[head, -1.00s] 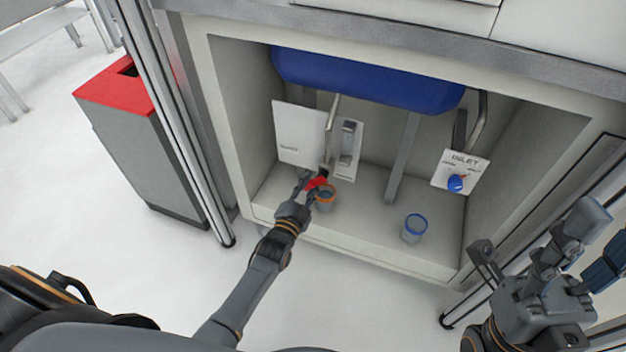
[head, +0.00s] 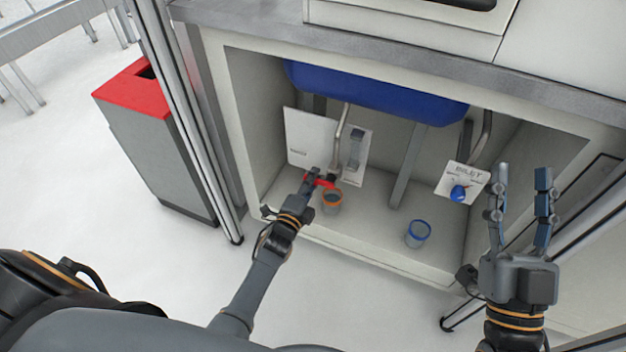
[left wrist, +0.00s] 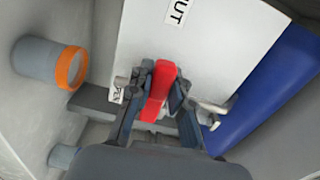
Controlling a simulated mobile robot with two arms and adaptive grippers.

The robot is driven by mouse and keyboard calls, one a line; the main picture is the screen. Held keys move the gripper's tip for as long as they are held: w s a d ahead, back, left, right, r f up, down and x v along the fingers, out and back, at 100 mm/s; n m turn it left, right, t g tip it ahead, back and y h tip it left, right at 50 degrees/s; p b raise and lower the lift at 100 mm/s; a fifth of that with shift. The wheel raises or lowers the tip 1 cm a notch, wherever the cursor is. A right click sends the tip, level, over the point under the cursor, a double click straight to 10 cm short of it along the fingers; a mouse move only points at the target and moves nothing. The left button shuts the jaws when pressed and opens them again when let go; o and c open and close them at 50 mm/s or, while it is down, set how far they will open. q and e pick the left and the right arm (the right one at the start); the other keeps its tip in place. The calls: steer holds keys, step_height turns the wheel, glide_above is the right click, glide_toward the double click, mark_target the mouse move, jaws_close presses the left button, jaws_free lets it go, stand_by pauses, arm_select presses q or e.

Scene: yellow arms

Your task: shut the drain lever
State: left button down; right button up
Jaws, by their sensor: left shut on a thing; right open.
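The red drain lever (head: 325,184) sits at the low end of the metal drain pipe (head: 340,128) inside the cabinet. My left gripper (head: 316,179) is shut on it. In the left wrist view the lever (left wrist: 158,92) lies between the two fingers of my left gripper (left wrist: 162,84), beside a metal pipe fitting. The gripper partly hides the lever in the head view. My right gripper (head: 521,188) is open and empty, fingers pointing up, in front of the cabinet's right side.
An orange-rimmed cup (head: 332,204) stands just below the lever. A blue-rimmed cup (head: 418,234) stands on the cabinet floor further right. A blue tank (head: 375,92) hangs above. A red-topped bin (head: 155,150) stands left.

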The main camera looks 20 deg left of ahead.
arm_select(q)
steer(key=shift+m, duration=0.3)
stand_by(0.4)
steer(key=c, duration=1.2)
jaws_free()
steer(key=shift+r, duration=0.1)
steer(key=s, duration=1.2)
steer(key=shift+a, duration=0.2)
